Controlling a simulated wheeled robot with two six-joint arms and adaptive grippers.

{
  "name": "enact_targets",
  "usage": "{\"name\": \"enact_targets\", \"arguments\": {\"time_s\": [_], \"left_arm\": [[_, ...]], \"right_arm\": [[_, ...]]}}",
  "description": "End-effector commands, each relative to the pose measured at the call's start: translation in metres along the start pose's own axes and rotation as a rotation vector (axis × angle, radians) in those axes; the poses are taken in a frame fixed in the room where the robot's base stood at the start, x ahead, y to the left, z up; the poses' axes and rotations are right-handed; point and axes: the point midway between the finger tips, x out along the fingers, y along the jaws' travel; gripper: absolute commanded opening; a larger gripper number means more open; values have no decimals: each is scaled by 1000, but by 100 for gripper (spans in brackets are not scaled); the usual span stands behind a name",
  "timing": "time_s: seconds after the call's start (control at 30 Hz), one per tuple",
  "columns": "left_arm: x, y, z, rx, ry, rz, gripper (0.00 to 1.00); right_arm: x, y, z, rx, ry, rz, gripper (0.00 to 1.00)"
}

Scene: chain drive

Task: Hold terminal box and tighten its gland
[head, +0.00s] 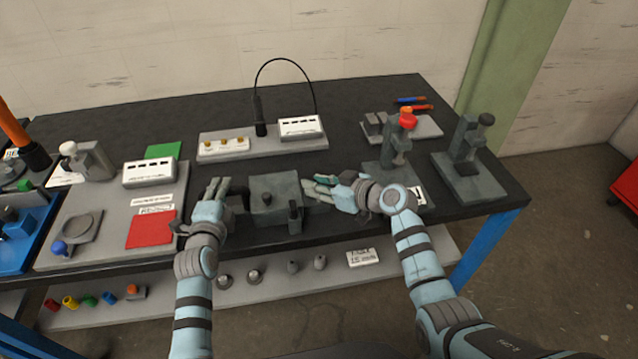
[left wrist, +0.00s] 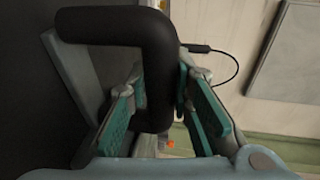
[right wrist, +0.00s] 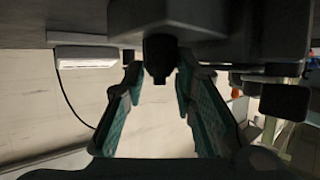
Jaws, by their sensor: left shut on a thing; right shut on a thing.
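The terminal box (head: 275,205), a grey block with a round knob on top, sits on the dark bench near its front edge. My left gripper (head: 216,188) is at its left side, shut on the black bent handle (left wrist: 158,65), which runs between the fingers in the left wrist view. My right gripper (head: 318,188) is at the box's right side. In the right wrist view its fingers are on both sides of the dark stepped gland (right wrist: 158,58) under the box body; exact finger contact is hard to see. In the head view the fingers hide the gland.
A small dark upright part (head: 294,218) stands at the box's front right corner. A grey board with a red square (head: 151,229) lies left. A rack with a cable (head: 262,142) is behind.

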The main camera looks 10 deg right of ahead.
Motion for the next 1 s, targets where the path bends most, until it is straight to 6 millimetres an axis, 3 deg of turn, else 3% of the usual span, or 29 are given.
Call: {"name": "enact_targets", "arguments": {"time_s": [0.6,1.0], "left_arm": [[0,-1,0,-1,0,-3,0],[0,-2,0,-1,0,-3,0]], "right_arm": [[1,-6,0,147,0,343,0],[0,-6,0,169,2,401,0]]}}
